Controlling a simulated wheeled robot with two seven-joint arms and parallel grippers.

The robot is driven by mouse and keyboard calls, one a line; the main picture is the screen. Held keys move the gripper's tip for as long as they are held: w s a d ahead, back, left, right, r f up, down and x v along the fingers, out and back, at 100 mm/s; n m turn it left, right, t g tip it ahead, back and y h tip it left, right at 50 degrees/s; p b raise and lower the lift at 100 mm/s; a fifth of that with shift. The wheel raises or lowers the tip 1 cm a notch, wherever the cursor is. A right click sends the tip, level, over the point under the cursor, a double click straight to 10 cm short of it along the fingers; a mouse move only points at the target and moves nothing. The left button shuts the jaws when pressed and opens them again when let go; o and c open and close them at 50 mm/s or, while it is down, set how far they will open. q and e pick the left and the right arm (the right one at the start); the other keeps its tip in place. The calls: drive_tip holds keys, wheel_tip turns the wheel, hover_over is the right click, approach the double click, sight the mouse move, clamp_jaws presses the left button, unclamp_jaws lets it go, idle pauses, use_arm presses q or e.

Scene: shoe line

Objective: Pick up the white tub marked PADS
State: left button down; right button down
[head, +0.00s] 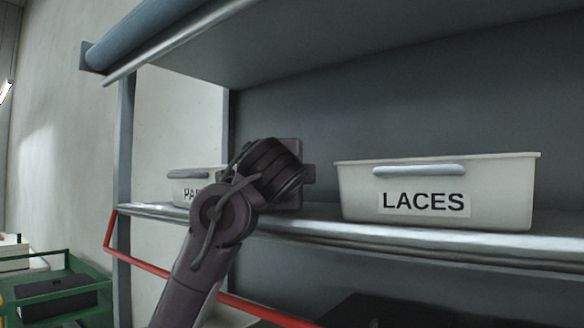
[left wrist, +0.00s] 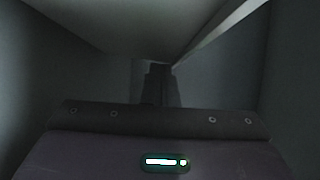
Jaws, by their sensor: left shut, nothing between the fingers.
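The white tub with a label starting "PA" (head: 176,189) stands on the shelf left of centre in the head view. My left arm hides its right part and the rest of the label. My left gripper (left wrist: 158,78) is shut and empty, seen dimly in the left wrist view between pale surfaces that I cannot identify for certain. In the head view its wrist is at the shelf front, just right of the PADS tub, and its fingers are hidden. I cannot tell whether it touches the tub. My right gripper is not in view.
A white tub marked LACES (head: 500,192) stands to the right on the same shelf (head: 400,236). An upper shelf (head: 330,45) hangs above. A red rail (head: 150,266) runs below the shelf edge. A green-framed cart (head: 62,290) is at lower left.

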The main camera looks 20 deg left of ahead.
use_arm(q)
drive_tip(key=shift+s+a, duration=0.1)
drive_tip(key=shift+s, duration=0.15)
drive_tip(key=shift+s+a+f+b, duration=0.1)
drive_tip(key=shift+s+a+b, duration=0.2)
drive_tip(key=shift+a, duration=0.3)
drive_tip(key=shift+s+a+b, duration=0.2)
drive_tip(key=shift+a+b, duration=0.05)
drive_tip(key=shift+a, duration=0.35)
drive_tip(key=shift+s+a, duration=0.3)
drive_tip(key=shift+a, duration=0.25)
drive_tip(key=shift+w+d, duration=0.1)
drive_tip(key=shift+d, duration=0.05)
